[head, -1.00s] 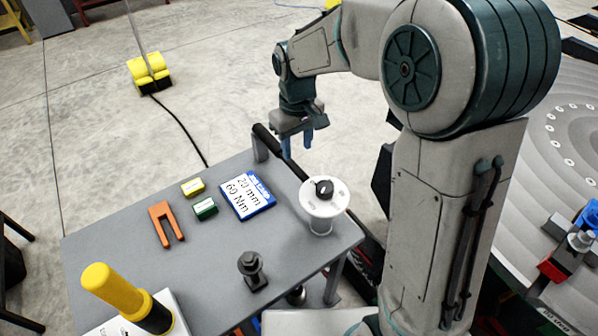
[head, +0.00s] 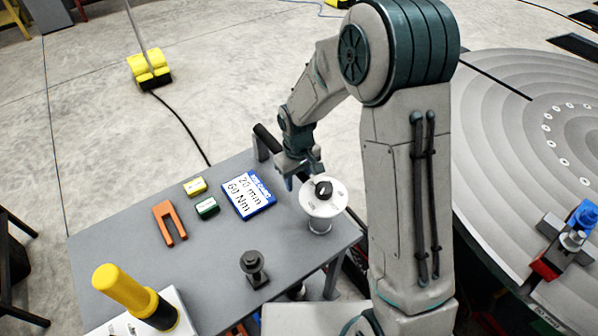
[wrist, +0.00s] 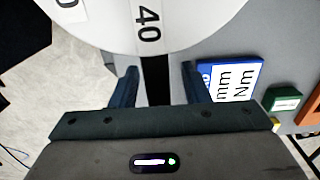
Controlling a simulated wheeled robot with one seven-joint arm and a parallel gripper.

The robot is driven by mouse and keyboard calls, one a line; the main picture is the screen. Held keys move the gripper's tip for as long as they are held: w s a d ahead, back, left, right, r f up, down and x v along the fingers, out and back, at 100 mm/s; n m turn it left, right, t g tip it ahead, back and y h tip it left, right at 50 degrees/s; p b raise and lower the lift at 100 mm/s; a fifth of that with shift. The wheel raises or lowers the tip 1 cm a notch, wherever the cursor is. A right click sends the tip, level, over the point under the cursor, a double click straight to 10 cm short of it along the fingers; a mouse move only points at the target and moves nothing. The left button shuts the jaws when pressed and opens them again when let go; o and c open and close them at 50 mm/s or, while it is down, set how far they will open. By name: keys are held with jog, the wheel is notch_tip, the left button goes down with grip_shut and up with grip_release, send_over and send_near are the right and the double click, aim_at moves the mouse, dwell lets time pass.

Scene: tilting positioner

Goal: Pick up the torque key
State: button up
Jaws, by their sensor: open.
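A tool with a yellow handle and black collar (head: 122,290) stands tilted in a white base at the near left of the grey table; it looks like the torque key, though no label confirms it. The gripper is well away from the yellow-handled tool. In the wrist view its two blue fingers (wrist: 158,86) are apart with nothing held, and the dial (wrist: 190,15) fills the top, showing "40". The yellow-handled tool is not visible there.
A blue-framed card reading "20 mm 60 Nm" (head: 247,195), a green block (head: 207,208), a yellow block (head: 195,187) and an orange fork (head: 169,223) lie on the table (head: 130,225). A dark bolt-like part (head: 253,268) stands near the front. A large round plate (head: 500,150) is at right.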

grip_shut()
jog(key=shift+w, duration=0.1)
